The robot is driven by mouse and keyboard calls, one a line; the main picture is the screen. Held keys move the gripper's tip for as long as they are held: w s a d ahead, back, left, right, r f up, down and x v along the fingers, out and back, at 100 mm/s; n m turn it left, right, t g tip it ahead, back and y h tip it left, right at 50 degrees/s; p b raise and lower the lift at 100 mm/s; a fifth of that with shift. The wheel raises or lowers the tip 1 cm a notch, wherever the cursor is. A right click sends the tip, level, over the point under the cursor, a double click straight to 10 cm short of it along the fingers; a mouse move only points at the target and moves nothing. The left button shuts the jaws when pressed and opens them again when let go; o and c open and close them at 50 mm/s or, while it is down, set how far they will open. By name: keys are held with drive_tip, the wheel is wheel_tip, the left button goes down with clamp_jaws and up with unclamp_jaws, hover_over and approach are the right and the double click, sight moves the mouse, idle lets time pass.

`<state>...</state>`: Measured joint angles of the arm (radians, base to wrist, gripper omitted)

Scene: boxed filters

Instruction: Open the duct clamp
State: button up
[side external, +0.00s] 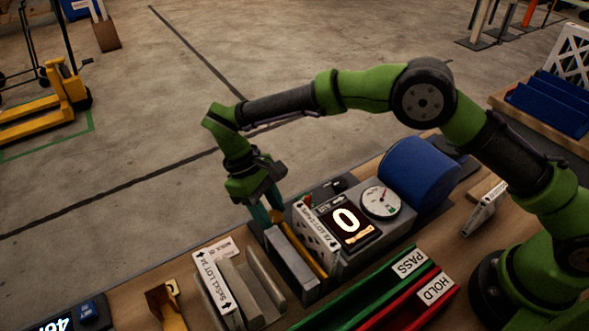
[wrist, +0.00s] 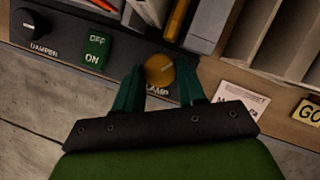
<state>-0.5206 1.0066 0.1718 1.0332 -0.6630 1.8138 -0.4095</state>
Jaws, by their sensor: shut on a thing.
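The duct clamp knob (wrist: 159,70) is a round orange knob on the dark front panel, above a partly hidden label ending in "AMP". My gripper (wrist: 159,88) has its green fingers on either side of the knob and is shut on it. In the side external view my gripper (side external: 264,214) reaches down at the far end of the grey test unit (side external: 345,240). The knob is mostly hidden there by the fingers.
A damper knob (wrist: 30,24) and a green OFF/ON switch (wrist: 95,52) sit left of the clamp knob. A box filter (side external: 317,238) stands in the unit. A rack (side external: 262,275) holds another filter (side external: 218,288). Green PASS (side external: 375,295) and red HOLD (side external: 410,305) trays lie in front.

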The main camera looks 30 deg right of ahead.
idle(0.5)
drive_tip(key=o, duration=1)
